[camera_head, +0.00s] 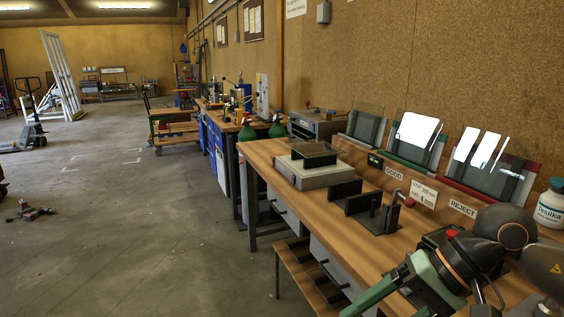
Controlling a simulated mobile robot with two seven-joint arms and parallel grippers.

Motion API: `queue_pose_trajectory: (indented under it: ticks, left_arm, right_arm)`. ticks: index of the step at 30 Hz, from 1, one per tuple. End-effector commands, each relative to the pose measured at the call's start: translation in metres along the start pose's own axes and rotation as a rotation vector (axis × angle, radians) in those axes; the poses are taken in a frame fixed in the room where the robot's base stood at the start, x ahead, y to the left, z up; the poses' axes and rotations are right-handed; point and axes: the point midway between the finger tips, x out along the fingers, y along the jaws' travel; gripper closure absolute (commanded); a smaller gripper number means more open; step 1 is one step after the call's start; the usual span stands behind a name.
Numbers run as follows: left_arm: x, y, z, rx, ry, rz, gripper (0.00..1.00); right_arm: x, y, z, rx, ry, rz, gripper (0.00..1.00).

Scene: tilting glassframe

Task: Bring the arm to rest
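My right arm comes in at the lower right, with dark rounded joints. It ends in a green and black gripper (400,284) low over the front part of the wooden workbench (310,207). A long green part of it points down and to the left, and its lower end is near the bottom picture edge. I cannot make out both fingertips, so I cannot tell whether it is open or shut. I see nothing clearly held in it. My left arm and gripper are not in view.
A black slotted fixture (368,208) and a grey box with a dark plate (314,168) stand on the bench. Glass panes lean in racks behind the GOOD sign (393,174) and the REJECT sign (462,208). A white bottle (550,207) stands far right. The floor at left is mostly clear.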

Motion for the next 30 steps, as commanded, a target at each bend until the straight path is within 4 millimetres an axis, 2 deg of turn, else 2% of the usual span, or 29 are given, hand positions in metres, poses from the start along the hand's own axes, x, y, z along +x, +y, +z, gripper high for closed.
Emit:
queue_pose_trajectory:
  ticks: [1, 3, 6, 9, 12, 14, 17, 20, 21, 22, 24, 26, 27, 30]
  left_arm:
    - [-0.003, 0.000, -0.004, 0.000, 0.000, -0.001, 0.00]
    - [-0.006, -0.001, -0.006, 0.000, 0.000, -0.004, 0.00]
    - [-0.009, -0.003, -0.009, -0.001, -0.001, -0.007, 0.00]
    - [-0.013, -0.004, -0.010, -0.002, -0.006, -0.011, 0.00]
    - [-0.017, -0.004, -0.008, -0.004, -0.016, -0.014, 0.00]
    - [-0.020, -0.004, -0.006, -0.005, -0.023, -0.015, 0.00]
    - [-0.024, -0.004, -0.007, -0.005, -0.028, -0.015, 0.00]
    - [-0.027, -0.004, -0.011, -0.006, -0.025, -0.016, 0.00]
    - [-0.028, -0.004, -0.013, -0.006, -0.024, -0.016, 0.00]
    - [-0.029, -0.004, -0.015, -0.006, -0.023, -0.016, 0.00]
    - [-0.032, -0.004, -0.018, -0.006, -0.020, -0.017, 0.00]
    - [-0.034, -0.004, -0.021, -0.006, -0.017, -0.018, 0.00]
    - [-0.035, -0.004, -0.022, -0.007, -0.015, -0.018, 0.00]
    - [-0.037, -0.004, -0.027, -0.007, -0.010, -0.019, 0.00]
  right_arm:
    - [0.016, -0.016, 0.014, 0.114, -0.094, -0.098, 0.27]
    - [0.030, -0.040, 0.030, 0.298, -0.224, -0.236, 0.27]
    - [0.039, -0.071, 0.044, 0.596, -0.424, -0.416, 0.27]
    - [0.039, -0.095, 0.046, 0.924, -0.639, -0.572, 0.27]
    - [0.034, -0.108, 0.034, 1.274, -0.867, -0.709, 0.27]
    - [0.032, -0.108, 0.021, 1.492, -1.009, -0.782, 0.27]
    - [0.034, -0.094, -0.006, 1.861, -1.257, -0.891, 0.27]
    - [0.045, -0.061, -0.035, 2.233, -1.520, -0.994, 0.27]
    - [0.052, -0.043, -0.045, 2.380, -1.630, -1.034, 0.27]
    - [0.059, -0.027, -0.051, -2.391, 1.647, 1.023, 0.27]
    - [0.079, 0.014, -0.059, -2.129, 1.496, 0.889, 0.27]
    - [0.099, 0.054, -0.060, -1.898, 1.367, 0.789, 0.27]
    - [0.113, 0.081, -0.056, -1.743, 1.283, 0.731, 0.27]
    - [0.148, 0.145, -0.033, -1.393, 1.096, 0.618, 0.27]
